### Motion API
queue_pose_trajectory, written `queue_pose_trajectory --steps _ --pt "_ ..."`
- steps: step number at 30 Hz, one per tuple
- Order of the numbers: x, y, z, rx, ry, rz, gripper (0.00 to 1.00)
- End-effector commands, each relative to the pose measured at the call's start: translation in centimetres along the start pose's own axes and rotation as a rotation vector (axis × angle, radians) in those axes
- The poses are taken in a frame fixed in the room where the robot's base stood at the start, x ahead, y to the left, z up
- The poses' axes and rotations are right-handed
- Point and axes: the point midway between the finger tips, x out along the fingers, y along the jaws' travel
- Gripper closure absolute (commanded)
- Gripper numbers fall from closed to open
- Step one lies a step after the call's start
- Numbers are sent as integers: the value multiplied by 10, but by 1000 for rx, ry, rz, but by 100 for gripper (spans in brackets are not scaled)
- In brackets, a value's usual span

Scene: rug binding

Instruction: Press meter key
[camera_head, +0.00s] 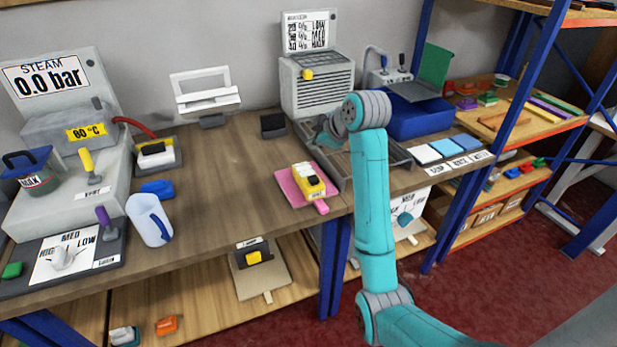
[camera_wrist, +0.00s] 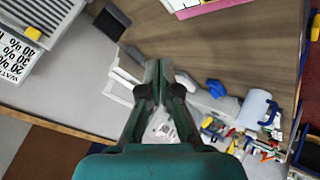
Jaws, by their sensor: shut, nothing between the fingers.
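A small yellow box (camera_head: 309,181) with a black top and a white label lies on a pink board on the bench in the head view. It looks like the meter, but its label is too small to read and I cannot pick out a key. My gripper (camera_head: 326,136) is beyond and above the box, in front of the grey vented unit, and is apart from the box. In the wrist view my gripper (camera_wrist: 158,76) has its fingers together with nothing between them. A pink edge (camera_wrist: 250,4) shows at the top of that view.
The grey vented unit (camera_head: 318,88) stands behind my gripper, with a grey tray (camera_head: 390,152) to its right. A white jug (camera_head: 150,219) and the steam station (camera_head: 55,120) are at left. A black block (camera_head: 273,124) stands near the wall. The bench middle is clear.

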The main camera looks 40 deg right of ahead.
Motion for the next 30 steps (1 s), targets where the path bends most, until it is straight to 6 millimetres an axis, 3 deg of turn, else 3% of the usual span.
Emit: queue_pose_trajectory --steps 14,30 --pt "4 -3 3 0 0 -1 100" --pt "47 -35 34 0 0 -2 100"
